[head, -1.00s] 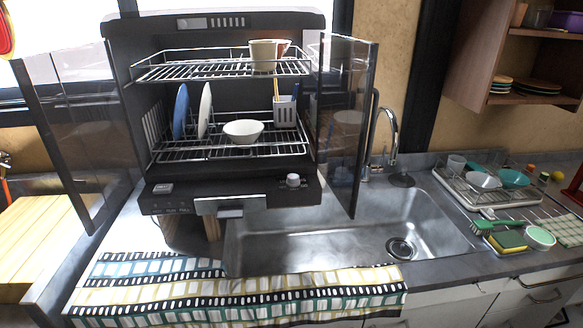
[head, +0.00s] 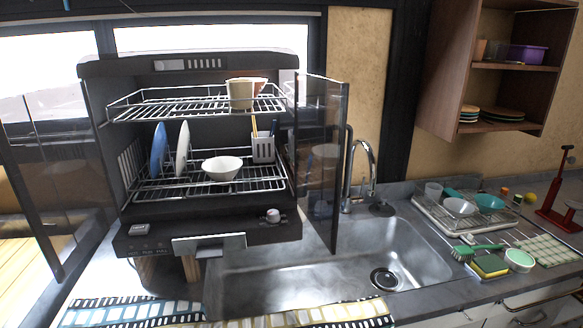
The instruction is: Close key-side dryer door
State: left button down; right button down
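The dish dryer (head: 213,233) is a dark cabinet with two wire racks, standing open at the left of the sink. Its left glass door (head: 50,215) is swung open toward me and partly cut by the left picture edge. Its right glass door (head: 322,165) is also swung open, its lower edge over the sink. On the front panel, a key-like button (head: 139,229) is at the left and a round knob (head: 271,215) at the right. A light handle plate (head: 209,245) is at the lower middle. Neither of my grippers is in view.
Cups (head: 241,94), plates (head: 183,149), a white bowl (head: 222,168) and a utensil holder (head: 263,148) stand in the dryer. The sink (head: 300,272) and faucet (head: 362,165) lie right of it. A dish rack (head: 440,222) stands further right. A striped cloth (head: 130,312) lies in front.

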aim_at(52, 155)
jog(key=j, duration=0.65)
jog(key=k+j, duration=0.15)
jog(key=j, duration=0.5)
